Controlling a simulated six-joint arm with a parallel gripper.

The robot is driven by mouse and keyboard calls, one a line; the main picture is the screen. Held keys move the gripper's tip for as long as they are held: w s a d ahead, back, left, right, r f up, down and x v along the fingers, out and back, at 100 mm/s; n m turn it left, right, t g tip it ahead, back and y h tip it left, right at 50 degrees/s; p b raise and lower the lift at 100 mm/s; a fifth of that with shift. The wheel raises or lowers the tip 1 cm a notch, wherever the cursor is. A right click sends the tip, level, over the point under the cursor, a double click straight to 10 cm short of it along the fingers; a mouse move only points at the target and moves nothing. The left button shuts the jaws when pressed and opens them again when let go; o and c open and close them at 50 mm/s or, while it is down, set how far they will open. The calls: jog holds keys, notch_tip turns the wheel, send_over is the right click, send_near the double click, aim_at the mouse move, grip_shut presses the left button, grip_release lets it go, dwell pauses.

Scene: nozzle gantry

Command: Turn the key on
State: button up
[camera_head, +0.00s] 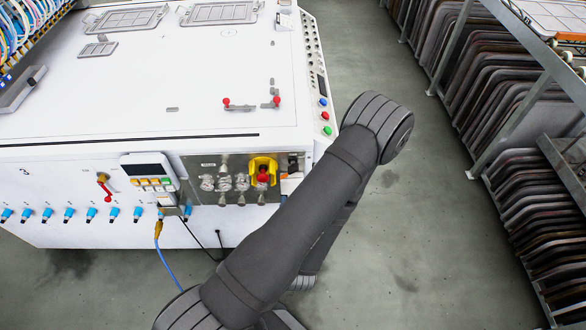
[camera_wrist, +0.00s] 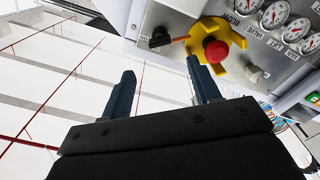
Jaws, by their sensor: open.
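My gripper (camera_wrist: 160,68) is open in the wrist view, its two dark fingers apart with nothing between them. Just beyond the fingertips is a black rotary switch (camera_wrist: 158,40) with an orange strip on its right side; it looks like the key switch, but its exact position is hard to read. The right fingertip is close to the yellow guard (camera_wrist: 236,40) around a red button (camera_wrist: 216,51). My gripper is hidden in the head view.
The grey panel (camera_head: 199,163) also carries several gauges (camera_wrist: 273,14) and a small grey knob (camera_wrist: 255,73). A white display unit (camera_head: 147,168) and a red lever (camera_head: 104,185) are left of it. A rack of dark panels (camera_head: 500,100) stands right; grey floor (camera_head: 420,240) lies between.

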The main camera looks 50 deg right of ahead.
aim_at(293, 172)
jog(key=x, duration=1.1)
jog(key=shift+c, duration=0.3)
jog(key=c, duration=0.9)
